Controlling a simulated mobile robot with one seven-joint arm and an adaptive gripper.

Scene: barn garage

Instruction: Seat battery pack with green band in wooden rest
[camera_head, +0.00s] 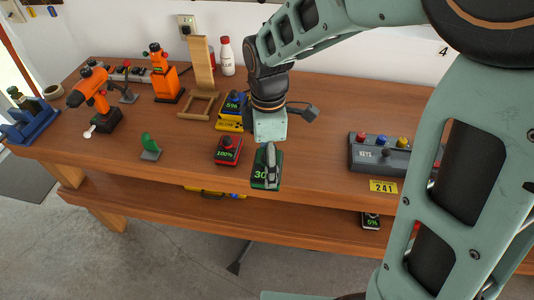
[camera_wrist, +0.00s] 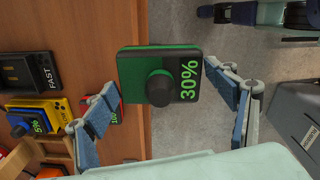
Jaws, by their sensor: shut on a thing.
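The battery pack with a green band (camera_head: 259,182) reads 30% and has a dark round knob. My gripper (camera_head: 270,160) is shut on it and holds it near the table's front edge. In the wrist view the pack (camera_wrist: 135,72) sits between the two fingers (camera_wrist: 162,88), with its knob and green digits facing the camera. The wooden rest (camera_head: 203,65), with a tall back board and a square frame base, stands at the back of the table, left of my gripper. Its base looks empty. The fingers hide part of the pack in the head view.
A red 100% pack (camera_head: 228,150) lies left of my gripper. A blue 5% pack (camera_head: 233,103) is at the yellow charger (camera_head: 229,126), beside the rest. An orange drill (camera_head: 92,88), an orange tool (camera_head: 160,70), a white bottle (camera_head: 227,55) and a key box (camera_head: 380,155) stand around.

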